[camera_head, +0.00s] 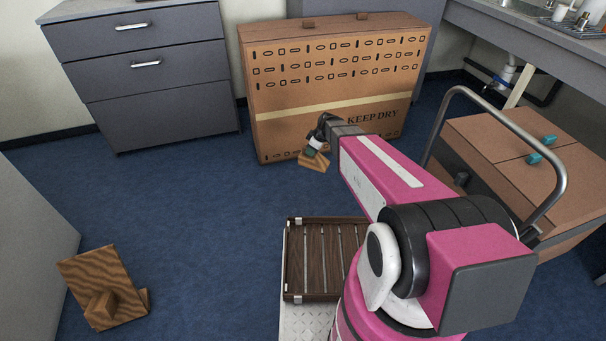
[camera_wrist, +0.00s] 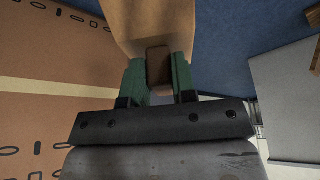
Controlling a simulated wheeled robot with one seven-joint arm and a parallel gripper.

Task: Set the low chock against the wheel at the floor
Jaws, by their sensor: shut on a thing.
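My gripper (camera_head: 315,148) is shut on a light wooden chock (camera_head: 314,162), held in front of the large cardboard box. In the wrist view my green fingers (camera_wrist: 159,74) grip a dark brown block (camera_wrist: 158,62) on the chock, and the chock's tan body (camera_wrist: 150,22) extends beyond them. A larger, darker wooden chock-like piece (camera_head: 104,284) with a small block on it rests on the floor at the lower left.
The large "KEEP DRY" cardboard box (camera_head: 330,85) stands behind my gripper. The cart's metal handle (camera_head: 560,170) rises at the right beside a brown box (camera_head: 520,145). A slatted wooden tray (camera_head: 314,262) lies low in front. Grey drawers (camera_head: 150,75) stand at the left. Blue carpet (camera_head: 200,220) is clear at left centre.

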